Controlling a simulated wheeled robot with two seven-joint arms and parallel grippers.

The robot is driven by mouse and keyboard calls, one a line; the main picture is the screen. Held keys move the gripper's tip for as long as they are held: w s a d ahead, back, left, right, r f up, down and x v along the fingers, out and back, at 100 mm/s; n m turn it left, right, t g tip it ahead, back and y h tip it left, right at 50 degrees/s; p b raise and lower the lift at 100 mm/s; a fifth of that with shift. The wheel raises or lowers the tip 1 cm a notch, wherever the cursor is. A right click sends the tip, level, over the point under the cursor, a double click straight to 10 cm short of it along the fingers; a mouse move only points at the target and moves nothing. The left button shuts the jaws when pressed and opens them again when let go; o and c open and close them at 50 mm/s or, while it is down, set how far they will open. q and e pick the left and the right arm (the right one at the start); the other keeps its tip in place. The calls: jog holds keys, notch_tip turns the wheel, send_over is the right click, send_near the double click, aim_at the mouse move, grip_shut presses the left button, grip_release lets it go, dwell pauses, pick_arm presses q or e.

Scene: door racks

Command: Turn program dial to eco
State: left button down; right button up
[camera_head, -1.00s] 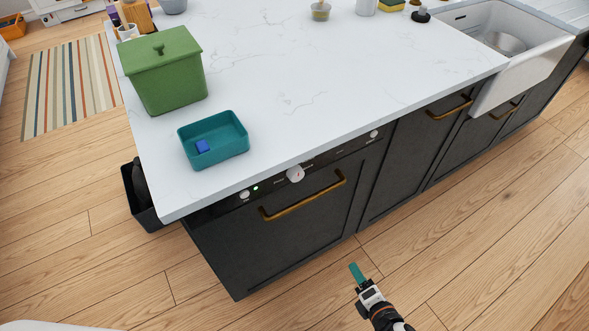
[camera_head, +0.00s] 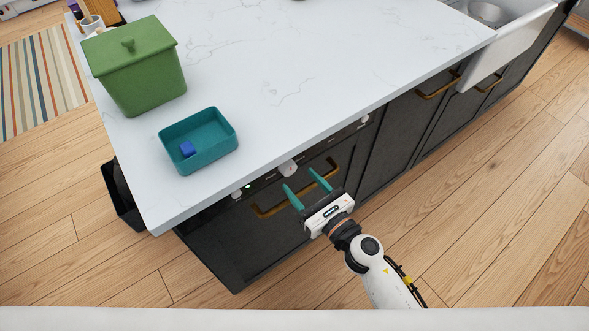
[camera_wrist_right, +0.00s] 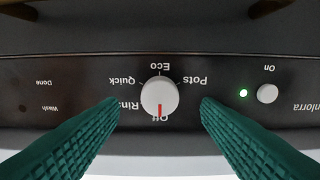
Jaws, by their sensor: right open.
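The program dial (camera_head: 288,168) is a white round knob on the dishwasher's black control strip under the counter edge. In the right wrist view the dial (camera_wrist_right: 159,97) appears upside down, with its red mark at the "Off" label and "Eco" on the opposite side. "Quick", "Pots" and a partly covered "Rin…" label surround it. My right gripper (camera_head: 307,187) is open and empty in front of the dial. In the wrist view its teal fingers (camera_wrist_right: 160,112) stand on either side of the dial, apart from it. My left gripper is not in view.
A brass handle (camera_head: 262,212) runs below the strip, close to my right gripper. A white "On" button (camera_wrist_right: 267,93) sits beside a lit green light (camera_wrist_right: 243,93). A teal tray (camera_head: 213,155) with a blue block and a green lidded bin (camera_head: 140,80) stand on the counter.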

aim_at(291, 171)
jog(key=shift+x, duration=1.8)
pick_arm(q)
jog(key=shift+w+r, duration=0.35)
pick_arm(e)
jog(key=c, duration=1)
